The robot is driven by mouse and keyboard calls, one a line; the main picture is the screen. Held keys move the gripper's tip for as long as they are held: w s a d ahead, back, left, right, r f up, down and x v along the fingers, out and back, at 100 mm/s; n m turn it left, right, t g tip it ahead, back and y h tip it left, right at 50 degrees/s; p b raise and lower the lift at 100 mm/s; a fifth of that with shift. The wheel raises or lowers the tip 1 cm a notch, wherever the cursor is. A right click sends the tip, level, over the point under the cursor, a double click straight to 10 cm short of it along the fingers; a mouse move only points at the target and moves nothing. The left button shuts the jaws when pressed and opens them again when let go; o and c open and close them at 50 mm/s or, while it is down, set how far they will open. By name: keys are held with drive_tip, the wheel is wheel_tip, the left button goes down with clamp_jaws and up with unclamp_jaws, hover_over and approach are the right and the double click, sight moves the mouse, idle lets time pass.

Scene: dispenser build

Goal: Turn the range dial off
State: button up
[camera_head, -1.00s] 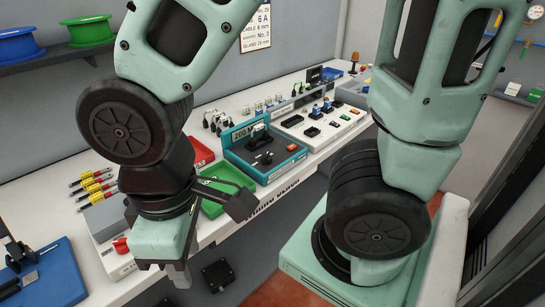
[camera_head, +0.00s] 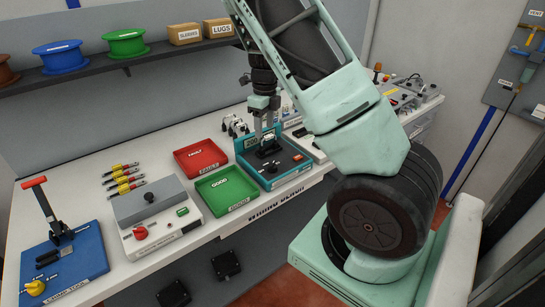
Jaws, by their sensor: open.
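The teal tester box (camera_head: 285,182) stands on the bench, right of the green tray. My gripper (camera_head: 267,136) points down over the back of this panel. Its two fingers are apart, one on each side of the pale piece. I cannot tell whether they touch it. The dial's pointer setting is too small to read and partly hidden by the fingers.
A red tray (camera_head: 201,158) and a green GOOD tray (camera_head: 226,190) lie left of the tester. A grey box with a red knob (camera_head: 141,233) and a blue press (camera_head: 62,262) stand further left. Small parts stand behind the tester. A shelf (camera_head: 100,72) with spools hangs above.

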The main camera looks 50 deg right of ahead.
sight(272, 163)
drive_tip(key=d+f+p, duration=0.1)
drive_tip(key=f, duration=0.4)
drive_tip(key=d+f+m+p, duration=0.1)
drive_tip(key=f, duration=0.5)
drive_tip(key=d+f+m+p, duration=0.1)
drive_tip(key=f+p, duration=0.1)
drive_tip(key=f, duration=0.4)
drive_tip(key=shift+s+d, duration=0.1)
drive_tip(key=shift+s, duration=0.1)
drive_tip(key=c, duration=1)
